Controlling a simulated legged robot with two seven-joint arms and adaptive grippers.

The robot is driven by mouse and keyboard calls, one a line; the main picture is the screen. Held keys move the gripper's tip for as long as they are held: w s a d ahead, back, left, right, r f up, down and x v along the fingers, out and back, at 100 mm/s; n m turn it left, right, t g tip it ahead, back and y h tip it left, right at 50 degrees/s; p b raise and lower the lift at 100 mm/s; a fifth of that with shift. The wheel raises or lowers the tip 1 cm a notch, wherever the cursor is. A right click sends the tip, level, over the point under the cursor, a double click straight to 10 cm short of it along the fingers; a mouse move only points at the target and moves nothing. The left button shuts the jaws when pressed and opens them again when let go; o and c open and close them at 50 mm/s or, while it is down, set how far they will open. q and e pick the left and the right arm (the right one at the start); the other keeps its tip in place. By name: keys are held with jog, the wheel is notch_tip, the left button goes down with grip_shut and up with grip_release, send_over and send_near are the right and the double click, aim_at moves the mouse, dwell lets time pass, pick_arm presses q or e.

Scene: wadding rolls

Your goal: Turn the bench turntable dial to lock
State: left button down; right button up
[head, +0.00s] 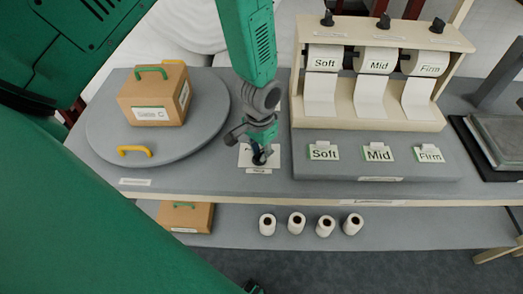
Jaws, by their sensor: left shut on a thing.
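The turntable (102,143) is a round grey disc on the left of the bench, with a yellow handle (135,150) near its front edge. A brown box (155,95) with a green handle and a white label sits on it. The dial (260,158) is a small dark knob on a white plate (246,158), just right of the turntable. My left gripper (259,147) reaches down from above and is shut on the dial, covering much of it. The dial's pointing direction and the plate's markings cannot be read. My right gripper does not show clearly.
A cream rack (448,47) with rolls marked Soft, Mid and Firm stands right of the arm, with matching cards (377,153) in front. The lower shelf (400,225) holds several white rolls (297,222) and another brown box (185,216). A grey press-like device (500,135) is far right.

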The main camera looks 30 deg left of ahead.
aim_at(259, 154)
pick_arm(q)
jog(key=shift+s, duration=0.3)
jog(key=c, duration=1.6)
grip_release()
jog(key=shift+r, duration=0.1)
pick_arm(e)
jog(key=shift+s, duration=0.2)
pick_arm(q)
jog(key=shift+w, duration=0.1)
notch_tip(259, 154, up, 12)
jog(key=shift+f, duration=0.1)
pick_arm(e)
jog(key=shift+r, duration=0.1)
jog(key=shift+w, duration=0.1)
